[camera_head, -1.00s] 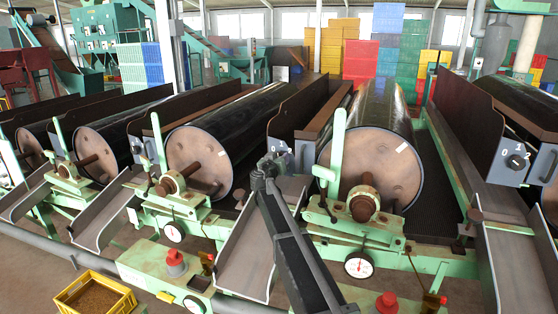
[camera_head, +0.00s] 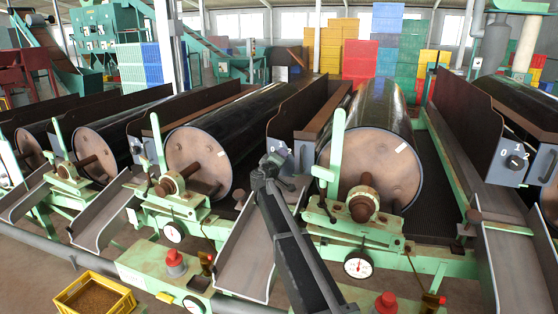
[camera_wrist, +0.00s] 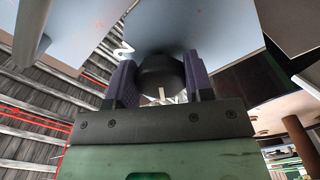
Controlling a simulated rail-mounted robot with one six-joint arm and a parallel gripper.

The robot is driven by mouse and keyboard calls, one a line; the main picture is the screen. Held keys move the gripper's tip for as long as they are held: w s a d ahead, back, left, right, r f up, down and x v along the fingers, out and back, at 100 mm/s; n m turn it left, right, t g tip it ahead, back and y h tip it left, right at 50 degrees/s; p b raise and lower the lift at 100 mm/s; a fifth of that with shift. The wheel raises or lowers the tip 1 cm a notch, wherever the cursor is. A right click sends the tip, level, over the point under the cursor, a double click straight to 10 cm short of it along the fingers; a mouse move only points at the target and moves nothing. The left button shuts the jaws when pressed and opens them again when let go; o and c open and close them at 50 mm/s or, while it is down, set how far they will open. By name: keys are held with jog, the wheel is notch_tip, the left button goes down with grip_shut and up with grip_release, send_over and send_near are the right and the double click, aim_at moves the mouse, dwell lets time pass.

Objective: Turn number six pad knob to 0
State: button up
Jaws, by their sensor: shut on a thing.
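A dark round knob (camera_wrist: 160,75) sits on a grey-blue pad (camera_wrist: 205,30) in the wrist view, with a pale pointer mark on its near side. A white 2 shows on the pad left of the knob. My gripper (camera_wrist: 160,62) is shut on the knob, one purple finger on each side. In the head view my gripper (camera_head: 272,166) reaches up to the pad (camera_head: 279,149) at the end of a brown trough, between two drums. My gripper hides the knob there, and the pad's markings are too small to read surely.
Another pad with a knob (camera_head: 516,162), marked 0, 1 and 2, is at the right. Large drums (camera_head: 368,170) stand on both sides of my arm. A green lever (camera_head: 337,150) and a sloping metal chute (camera_head: 248,255) are close by. A yellow crate (camera_head: 95,296) is at lower left.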

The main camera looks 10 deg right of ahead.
jog(key=shift+n, duration=0.5)
jog(key=o, duration=0.9)
jog(key=v, duration=1.1)
